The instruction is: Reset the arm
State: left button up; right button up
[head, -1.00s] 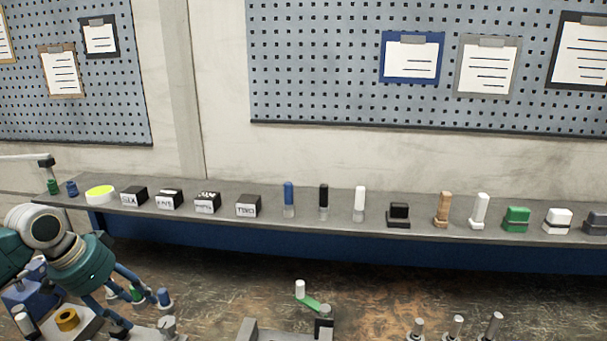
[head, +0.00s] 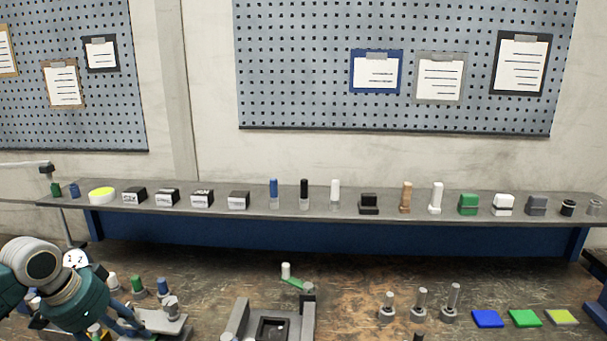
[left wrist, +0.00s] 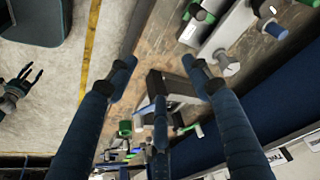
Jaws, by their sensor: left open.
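A short green arm (head: 291,284) with a white upright knob (head: 286,270) at its left end joins a dark-topped post (head: 307,291), behind a grey fixture (head: 272,326) on the workbench. My left gripper (head: 128,318) is at the lower left in the head view, partly hidden by its own wrist, to the left of the green arm and apart from it. In the left wrist view its fingers (left wrist: 158,78) are spread and empty above the bench. A dark gripper with spread fingers, my right one (left wrist: 24,78), shows at the left of that view, away from the bench.
A grey tray with several coloured pegs (head: 160,318) stands close to my left gripper. A raised shelf (head: 330,204) with several small items runs along the back.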

pick_arm(q)
jog(key=s+d+f+m+g, duration=0.1)
jog(key=s+d+f, duration=0.3)
jog(key=d+f, duration=0.45)
jog(key=s+d+f+m, duration=0.1)
jog(key=s+d+f, duration=0.4)
jog(key=d+f, duration=0.3)
jog(key=s+d+f+n+t, duration=0.1)
jog(key=s+d+f+n, duration=0.15)
jog(key=s+d, duration=0.55)
jog(key=s+a+n+y, duration=0.2)
jog(key=s+a+n, duration=0.4)
jog(key=s, duration=0.4)
jog(key=s+a+f+m+g+b, duration=0.1)
jog(key=s+f+b, duration=0.1)
jog(key=f, duration=1.4)
jog(key=s+f+b, duration=0.2)
jog(key=f, duration=1.4)
jog(key=s+a+f+g+b, duration=0.1)
jog(key=s+a+f+b, duration=0.2)
jog(key=s+f, duration=1.3)
jog(key=shift+f, duration=0.95)
pick_arm(e)
notch_tip(320, 180, down, 8)
jog(key=shift+s+r, duration=0.15)
jog(key=shift+s, duration=0.15)
